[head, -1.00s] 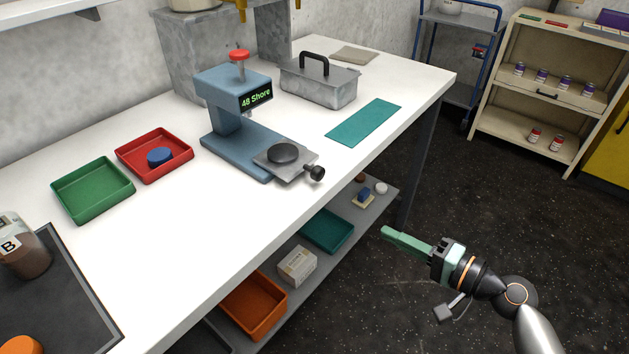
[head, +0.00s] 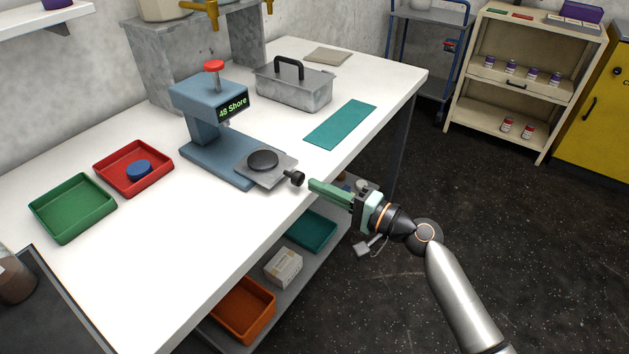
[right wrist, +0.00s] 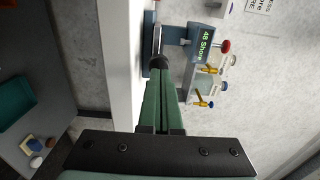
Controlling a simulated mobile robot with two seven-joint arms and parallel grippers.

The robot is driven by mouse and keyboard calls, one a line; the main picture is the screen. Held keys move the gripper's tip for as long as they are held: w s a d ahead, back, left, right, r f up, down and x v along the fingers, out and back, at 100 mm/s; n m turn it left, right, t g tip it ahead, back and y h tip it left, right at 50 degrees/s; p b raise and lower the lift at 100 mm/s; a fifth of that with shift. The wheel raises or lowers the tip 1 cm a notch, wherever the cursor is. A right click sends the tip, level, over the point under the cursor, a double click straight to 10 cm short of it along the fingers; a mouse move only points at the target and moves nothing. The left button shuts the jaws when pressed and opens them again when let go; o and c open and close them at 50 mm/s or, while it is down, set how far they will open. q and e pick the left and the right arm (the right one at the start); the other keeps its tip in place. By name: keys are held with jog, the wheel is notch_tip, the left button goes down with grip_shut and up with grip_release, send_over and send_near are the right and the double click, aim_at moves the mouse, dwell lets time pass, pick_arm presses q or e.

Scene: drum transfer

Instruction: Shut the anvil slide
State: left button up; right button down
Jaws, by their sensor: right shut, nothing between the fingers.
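The anvil slide (head: 279,176) is a grey plate with a black knob (head: 295,178) on its front end. It sticks out from the blue base of the hardness tester (head: 211,111), toward the bench edge. A dark round disc (head: 263,160) sits on the plate. My right gripper (head: 315,186) is shut and empty, its green fingertips just right of the knob. In the right wrist view the fingertips (right wrist: 164,75) point at the knob (right wrist: 159,62), and I cannot tell whether they touch it. My left gripper is not in view.
A red tray (head: 112,178) with a blue puck and a green tray (head: 72,232) lie left of the tester. A grey lidded box (head: 294,92) and a teal mat (head: 340,125) lie to the right. A shelf with bins is below the bench.

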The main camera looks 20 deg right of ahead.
aim_at(286, 171)
jog(key=shift+x, duration=0.85)
jog(key=shift+w+a, duration=0.1)
jog(key=b+x, duration=0.1)
jog(key=x, duration=0.6)
